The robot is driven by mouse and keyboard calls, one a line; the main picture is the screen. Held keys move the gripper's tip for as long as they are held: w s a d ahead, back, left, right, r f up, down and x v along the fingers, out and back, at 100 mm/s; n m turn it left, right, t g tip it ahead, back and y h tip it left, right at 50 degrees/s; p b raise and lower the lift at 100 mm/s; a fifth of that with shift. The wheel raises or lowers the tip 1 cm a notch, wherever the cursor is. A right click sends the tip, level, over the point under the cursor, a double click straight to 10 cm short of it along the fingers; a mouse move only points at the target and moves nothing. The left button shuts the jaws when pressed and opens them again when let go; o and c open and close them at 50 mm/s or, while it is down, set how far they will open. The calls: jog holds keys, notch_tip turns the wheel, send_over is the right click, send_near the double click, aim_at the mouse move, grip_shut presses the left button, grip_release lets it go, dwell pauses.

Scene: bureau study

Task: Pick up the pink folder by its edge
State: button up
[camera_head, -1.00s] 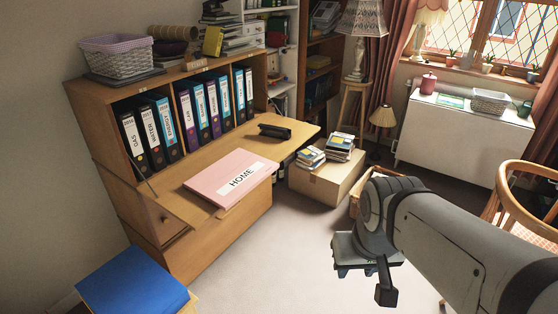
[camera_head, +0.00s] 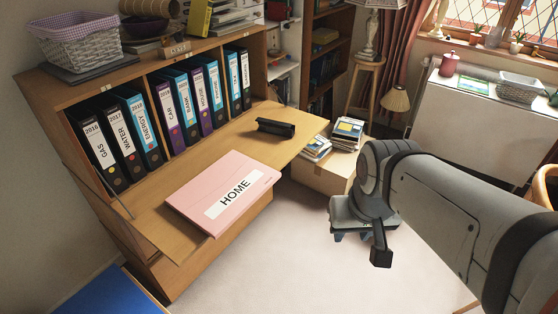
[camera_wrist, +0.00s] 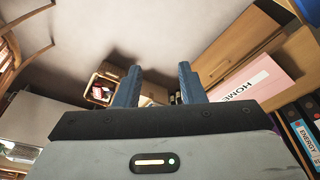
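The pink folder (camera_head: 223,189) lies flat on the fold-down desk top (camera_head: 150,222), with a white label reading HOME. Its front edge lies along or slightly past the desk's front edge; I cannot tell exactly how far. My gripper (camera_head: 352,237) is in the air over the carpet, to the right of the folder and apart from it. In the wrist view, the two blue fingers (camera_wrist: 158,85) are spread apart with nothing between them. The folder (camera_wrist: 262,80) shows there at the right, beyond the fingers.
Several ring binders (camera_head: 185,108) stand upright behind the folder. A black object (camera_head: 276,128) lies on the desk top. A cardboard box (camera_head: 322,177) with stacked books (camera_head: 347,130) stands right of the desk. A blue-topped item (camera_head: 105,295) is at lower left. Carpet before the desk is clear.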

jog(key=shift+o, duration=0.5)
jog(key=shift+w+f, duration=0.1)
jog(key=w+f+m+t+b, duration=0.2)
jog(key=w+f+t+b, duration=0.25)
jog(key=w+f, duration=0.4)
jog(key=w+f+m+t+b, duration=0.25)
jog(key=w+f+b, duration=0.25)
jog(key=w, duration=0.7)
jog(key=m+t+y+b, duration=0.1)
jog(key=m+y+b, duration=0.2)
jog(key=y+b, duration=0.8)
send_near(252, 203)
jog(key=shift+w+a+f+y+p, duration=0.45)
jog(key=shift+w+a+y+p, duration=0.1)
jog(key=shift+w+a, duration=0.55)
jog(key=shift+w+a+f+y+p, duration=0.4)
jog(key=shift+w+a+y, duration=0.1)
jog(key=shift+w+a, duration=0.55)
jog(key=shift+w+a+f+y+p, duration=0.45)
jog(key=shift+w+a+y+p, duration=0.1)
jog(key=shift+w+a, duration=0.55)
grip_shut()
